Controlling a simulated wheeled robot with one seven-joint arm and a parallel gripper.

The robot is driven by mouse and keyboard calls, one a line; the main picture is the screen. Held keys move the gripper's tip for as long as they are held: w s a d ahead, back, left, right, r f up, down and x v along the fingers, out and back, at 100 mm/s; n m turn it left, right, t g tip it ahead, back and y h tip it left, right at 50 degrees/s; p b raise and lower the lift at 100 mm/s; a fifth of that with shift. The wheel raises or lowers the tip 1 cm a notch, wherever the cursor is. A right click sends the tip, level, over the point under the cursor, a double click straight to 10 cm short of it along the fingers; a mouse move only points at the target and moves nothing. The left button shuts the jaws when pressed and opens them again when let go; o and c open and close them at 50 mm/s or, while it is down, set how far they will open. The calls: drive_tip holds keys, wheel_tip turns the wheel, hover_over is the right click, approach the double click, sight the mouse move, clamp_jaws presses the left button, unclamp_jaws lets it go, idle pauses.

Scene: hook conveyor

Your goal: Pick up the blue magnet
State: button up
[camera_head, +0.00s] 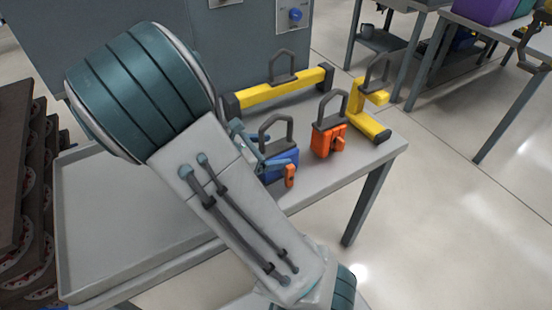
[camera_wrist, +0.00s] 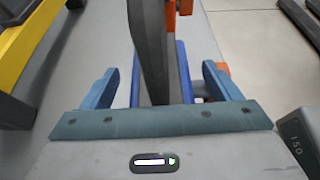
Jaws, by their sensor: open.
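The blue magnet (camera_head: 280,166) sits on the grey table, with a dark handle loop on top and an orange lever at its side. My gripper (camera_wrist: 160,70) is open. In the wrist view its two blue fingers stand on either side of the dark handle and the blue body (camera_wrist: 184,72), with visible gaps. In the head view the gripper is right beside the magnet's left side, and my arm hides part of it. I cannot tell whether a finger touches the magnet.
An orange magnet (camera_head: 327,137) stands close to the right. A long yellow tool (camera_head: 285,89) and a yellow angled one (camera_head: 371,112) stand behind. The table (camera_head: 110,225) is bare at left. A grey cabinet (camera_head: 265,45) rises behind.

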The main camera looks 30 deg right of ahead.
sight(273, 149)
drive_tip(key=shift+d, duration=0.1)
drive_tip(key=shift+c, duration=0.3)
clamp_jaws()
drive_tip(key=shift+r, duration=0.15)
drive_tip(key=shift+r+p, duration=0.3)
drive_tip(key=shift+r, duration=0.4)
drive_tip(key=r, duration=0.3)
drive_tip(key=shift+s+d+p, duration=0.15)
drive_tip(key=shift+d+p, duration=0.05)
drive_tip(key=shift+p, duration=0.1)
drive_tip(key=s+d+r+p, duration=0.1)
drive_tip(key=s+d+r, duration=0.5)
drive_tip(key=s+d, duration=0.1)
drive_tip(key=shift+s+d+r+p, duration=0.2)
drive_tip(key=shift+d+p, duration=0.1)
drive_tip(key=shift+d, duration=0.35)
